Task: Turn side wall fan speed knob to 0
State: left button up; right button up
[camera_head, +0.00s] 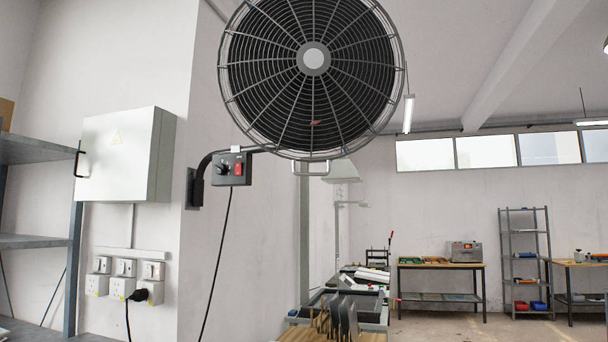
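A large round black wall fan (313,72) with a wire guard hangs at the top centre, on a curved arm from the wall corner. Below its left edge is a small dark control box (231,169). The speed knob (222,167) is on the left of the box's face, and a red switch (239,169) is beside it on the right. The knob is too small to read its setting. A black cable hangs down from the box. Neither of my grippers is in view.
A grey electrical cabinet (126,155) and several sockets (124,279) are on the wall at left, beside a metal shelf (36,242). A wooden board with upright plates (338,318) is at the bottom centre. Workbenches (440,266) and a rack (525,260) stand far right.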

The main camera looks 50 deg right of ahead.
aim_at(220, 169)
jog(key=z, duration=1.35)
jog(key=i+j+z, duration=0.1)
jog(key=i+j, duration=0.2)
jog(key=j, duration=0.15)
jog(key=i+j, duration=0.3)
jog(key=j, duration=0.15)
jog(key=i+z, duration=0.05)
